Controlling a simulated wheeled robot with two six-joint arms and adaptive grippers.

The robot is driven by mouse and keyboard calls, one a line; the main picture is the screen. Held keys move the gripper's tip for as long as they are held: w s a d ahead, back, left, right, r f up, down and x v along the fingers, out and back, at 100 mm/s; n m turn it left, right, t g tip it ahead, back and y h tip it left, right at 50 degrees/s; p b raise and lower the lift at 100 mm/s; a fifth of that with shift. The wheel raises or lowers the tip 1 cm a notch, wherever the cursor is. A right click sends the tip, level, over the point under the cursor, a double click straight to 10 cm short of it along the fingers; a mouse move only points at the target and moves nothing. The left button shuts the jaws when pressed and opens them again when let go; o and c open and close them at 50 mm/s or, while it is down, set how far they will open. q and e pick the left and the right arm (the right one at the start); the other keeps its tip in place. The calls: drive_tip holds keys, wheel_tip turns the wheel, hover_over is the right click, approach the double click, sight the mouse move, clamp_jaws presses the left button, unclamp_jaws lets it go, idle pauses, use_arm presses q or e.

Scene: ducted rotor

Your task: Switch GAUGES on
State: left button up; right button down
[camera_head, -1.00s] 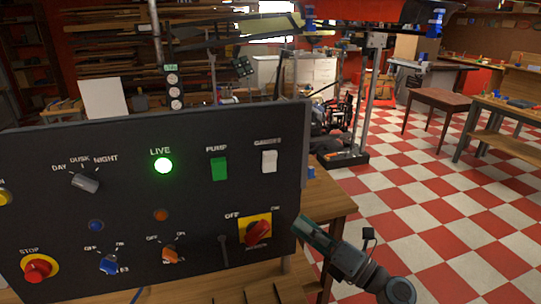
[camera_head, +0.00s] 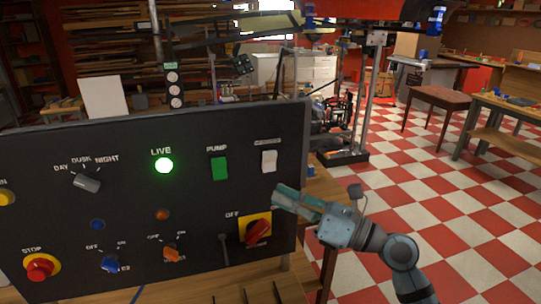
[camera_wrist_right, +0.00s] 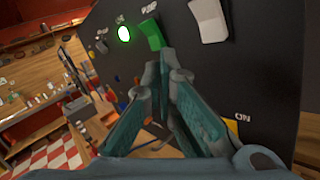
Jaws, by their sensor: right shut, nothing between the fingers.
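The GAUGES switch is a white rocker (camera_head: 269,161) at the upper right of the dark control panel (camera_head: 125,190). It shows at the top of the right wrist view (camera_wrist_right: 209,20). I cannot tell which way it is tipped. My right gripper (camera_head: 280,196) is below the rocker, in front of the panel's right side, apart from the rocker. Its fingers are shut and empty, and they also show in the right wrist view (camera_wrist_right: 166,75). The gripper covers part of the area by the red and yellow rotary switch (camera_head: 257,231). My left gripper is not in view.
The green PUMP rocker (camera_head: 219,168) is just left of the GAUGES rocker. A lit green LIVE lamp (camera_head: 164,166) is further left. A red STOP button (camera_head: 39,267) and several knobs are lower on the panel. Open checkered floor (camera_head: 440,200) lies to the right.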

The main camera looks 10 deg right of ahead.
sight(276, 166)
drive_tip(key=shift+w+a+r, duration=0.1)
drive_tip(key=shift+w+r, duration=0.3)
drive_tip(key=shift+w, duration=0.4)
drive_tip(key=shift+w+a+r, duration=0.1)
drive_tip(key=shift+w+r, duration=0.25)
drive_tip(key=shift+w, duration=0.5)
drive_tip(key=shift+w+r, duration=0.4)
drive_tip(key=shift+w, duration=0.4)
drive_tip(key=shift+w+r, duration=0.15)
drive_tip(key=shift+w, duration=0.25)
drive_tip(key=shift+w+r, duration=0.2)
drive_tip(key=shift+w, duration=0.2)
drive_tip(key=shift+w+r, duration=0.15)
drive_tip(key=shift+r, duration=0.2)
idle(0.7)
drive_tip(key=shift+s+f, duration=0.75)
drive_tip(key=shift+f, duration=0.05)
